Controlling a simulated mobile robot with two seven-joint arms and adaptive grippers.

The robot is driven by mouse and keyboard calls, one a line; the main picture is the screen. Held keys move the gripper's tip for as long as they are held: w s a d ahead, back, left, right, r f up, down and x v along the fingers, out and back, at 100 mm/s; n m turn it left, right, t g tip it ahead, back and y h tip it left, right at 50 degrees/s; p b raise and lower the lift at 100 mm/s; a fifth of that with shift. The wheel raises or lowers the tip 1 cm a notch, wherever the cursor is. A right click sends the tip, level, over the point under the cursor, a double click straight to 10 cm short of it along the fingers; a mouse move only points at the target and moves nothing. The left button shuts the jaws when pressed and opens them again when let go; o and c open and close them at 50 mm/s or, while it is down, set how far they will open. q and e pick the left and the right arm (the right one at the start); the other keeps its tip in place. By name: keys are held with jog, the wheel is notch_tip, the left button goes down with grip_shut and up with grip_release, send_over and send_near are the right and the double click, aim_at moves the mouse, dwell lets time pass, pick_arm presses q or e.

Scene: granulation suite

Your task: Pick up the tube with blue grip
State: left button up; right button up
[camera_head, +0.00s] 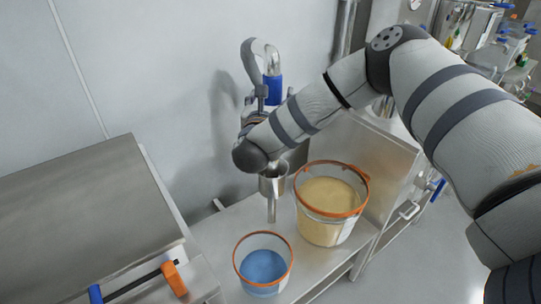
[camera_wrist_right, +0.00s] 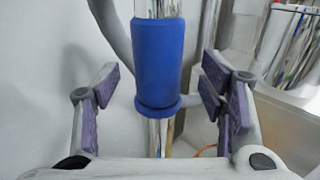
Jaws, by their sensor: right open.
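The tube's blue grip (camera_head: 273,89) shows in the head view near the wall, below a curved grey hose. In the right wrist view the blue grip (camera_wrist_right: 158,55) stands upright in the middle, with shiny metal tube above and below it. My right gripper (camera_wrist_right: 160,98) is open, with its purple-padded fingers on either side of the grip. I see gaps between the pads and the grip, and nothing is held. In the head view my right arm comes in from the right and hides much of the gripper and lower tube. My left gripper is not in view.
A steel funnel-like piece (camera_head: 271,188) shows below my right wrist. A bucket of tan powder (camera_head: 325,232) and a smaller bucket with blue contents (camera_head: 262,288) stand on the steel bench (camera_head: 222,240). A steel cabinet (camera_head: 85,215) fills the left front.

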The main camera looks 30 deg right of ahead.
jog(key=x, duration=0.4)
jog(key=shift+w+a, duration=0.1)
jog(key=shift+r, duration=0.15)
grip_shut()
